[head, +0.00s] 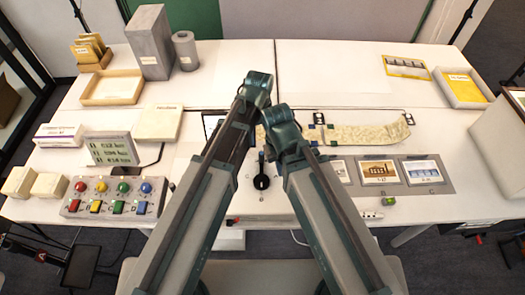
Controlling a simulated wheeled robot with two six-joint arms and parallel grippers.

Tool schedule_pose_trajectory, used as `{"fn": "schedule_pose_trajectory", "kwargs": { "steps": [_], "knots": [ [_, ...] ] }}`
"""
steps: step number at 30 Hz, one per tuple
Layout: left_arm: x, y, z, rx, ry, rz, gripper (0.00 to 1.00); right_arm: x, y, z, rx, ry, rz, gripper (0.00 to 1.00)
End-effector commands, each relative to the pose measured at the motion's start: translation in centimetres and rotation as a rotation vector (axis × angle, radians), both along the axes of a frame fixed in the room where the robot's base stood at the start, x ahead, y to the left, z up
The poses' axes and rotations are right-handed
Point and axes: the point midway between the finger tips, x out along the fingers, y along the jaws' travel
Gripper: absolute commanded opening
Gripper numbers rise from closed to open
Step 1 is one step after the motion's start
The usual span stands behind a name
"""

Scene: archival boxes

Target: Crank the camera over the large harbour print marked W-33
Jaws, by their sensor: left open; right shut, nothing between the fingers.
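A black crank-like handle (261,181) stands on the white table between my two arms. A grey board (440,181) at the right of the table carries picture cards, including a brown-toned middle one (379,171) and a bluish right one (421,169). Their labels are too small to read surely, so I cannot tell which is W-33. A camera is not clearly visible. My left gripper (257,88) is open, higher in the picture and above the table. My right gripper (281,128) is shut and empty, just below and right of it. Arm links hide much of the middle and part of the left card.
A pale unrolled strip (365,134) lies behind the board. A button panel (116,198), a small screen (113,149) and boxes fill the left. A grey box (150,42) and cylinder (185,50) stand behind. The back middle is clear.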

Motion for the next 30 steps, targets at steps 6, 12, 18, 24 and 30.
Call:
{"fn": "schedule_pose_trajectory", "kwargs": {
  "steps": [6,12,18,24,30],
  "knots": [
    [0.1,-0.5,0.0,0.000,0.002,0.015,0.58,0.0,0.0,0.0,0.000,0.000,0.000,0.00],
    [0.1,-0.5,-0.7,0.000,0.002,0.013,0.58,0.0,0.0,-0.8,0.000,0.000,0.000,0.00],
    [0.1,-0.5,-2.6,0.000,0.002,0.013,0.58,0.0,0.0,-2.6,0.000,0.000,0.000,0.00],
    [0.1,-0.5,-5.3,0.000,0.002,0.012,0.58,0.0,0.0,-5.3,0.000,0.000,-0.001,0.00],
    [0.1,-0.5,-8.1,0.000,0.001,0.012,0.58,0.0,0.0,-8.1,0.000,0.000,-0.001,0.00]
  ]
}}
